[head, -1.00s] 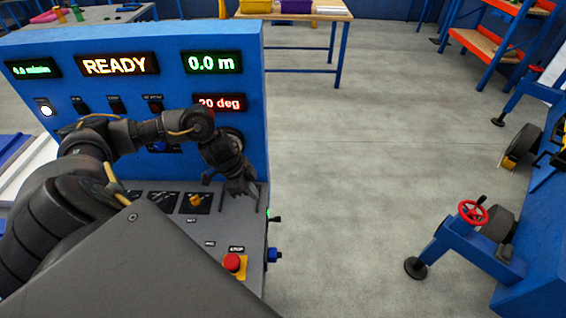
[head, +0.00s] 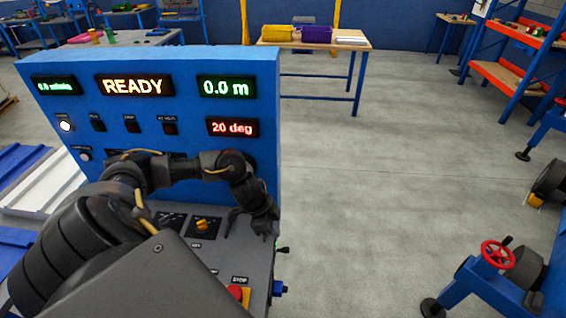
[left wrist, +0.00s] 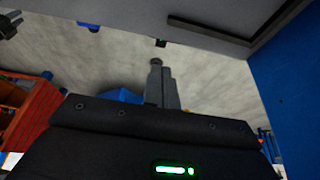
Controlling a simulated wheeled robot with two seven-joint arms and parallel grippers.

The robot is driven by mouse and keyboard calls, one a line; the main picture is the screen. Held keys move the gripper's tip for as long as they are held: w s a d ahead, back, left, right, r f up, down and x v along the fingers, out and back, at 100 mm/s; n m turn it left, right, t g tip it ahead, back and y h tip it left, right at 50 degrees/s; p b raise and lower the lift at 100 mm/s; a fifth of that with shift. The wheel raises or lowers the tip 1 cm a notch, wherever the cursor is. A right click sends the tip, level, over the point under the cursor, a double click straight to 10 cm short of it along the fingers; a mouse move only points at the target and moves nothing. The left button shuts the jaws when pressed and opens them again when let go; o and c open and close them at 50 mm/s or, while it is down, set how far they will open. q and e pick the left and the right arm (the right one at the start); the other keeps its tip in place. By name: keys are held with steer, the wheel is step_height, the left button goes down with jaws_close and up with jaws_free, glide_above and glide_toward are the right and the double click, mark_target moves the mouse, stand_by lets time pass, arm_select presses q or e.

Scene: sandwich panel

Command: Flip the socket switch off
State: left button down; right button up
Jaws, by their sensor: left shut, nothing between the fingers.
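The blue console (head: 150,62) stands at the left in the head view, with a grey sloped desk. On the desk's right side a small black lever (head: 282,249) with a green light above it sticks out; it looks like the socket switch. A blue socket (head: 279,288) sits below it. My left gripper (head: 268,228) is over the desk's right edge, just above the lever, apparently apart from it. In the left wrist view its fingers (left wrist: 161,85) are shut and empty. A dark part with a green spot (left wrist: 161,43), likely the switch, lies beyond the fingertips. My right gripper is not in view.
A yellow knob (head: 202,224) and a red stop button (head: 236,293) are on the desk near my left arm. Open floor (head: 400,190) lies right of the console. A blue stand with a red handwheel (head: 497,254) is at the lower right.

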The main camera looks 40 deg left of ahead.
mark_target(287, 250)
arm_select(q)
steer(key=x, duration=0.8)
steer(key=shift+s+a+f, duration=0.1)
steer(key=shift+a+f, duration=0.1)
steer(key=shift+f, duration=0.3)
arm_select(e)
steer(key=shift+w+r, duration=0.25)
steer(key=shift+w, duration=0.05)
